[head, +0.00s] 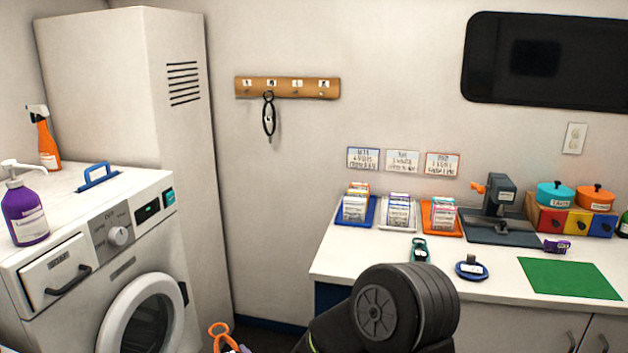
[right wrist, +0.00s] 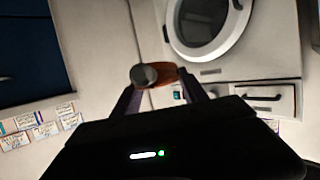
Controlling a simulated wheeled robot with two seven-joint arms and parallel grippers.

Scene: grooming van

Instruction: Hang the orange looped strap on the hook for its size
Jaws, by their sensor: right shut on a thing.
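The orange looped strap (head: 219,333) shows at the bottom edge of the head view, its loop standing up. My right gripper, mostly below the head picture, is shut on the strap; in the right wrist view its fingers (right wrist: 157,95) close on the orange strap (right wrist: 164,75), with a grey round piece beside it. The strap's size mark cannot be read. The wooden hook board (head: 287,88) is on the back wall, above and apart from the strap. It carries a row of small labels, too small to read surely. A black looped strap (head: 269,116) hangs near its left half. My left gripper is not in view.
A washer (head: 98,262) and tall cabinet (head: 120,80) stand left. The counter (head: 345,262) at right holds a teal strap-like item (head: 419,250), a dark blue round item (head: 471,269), card trays and a green mat (head: 569,278).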

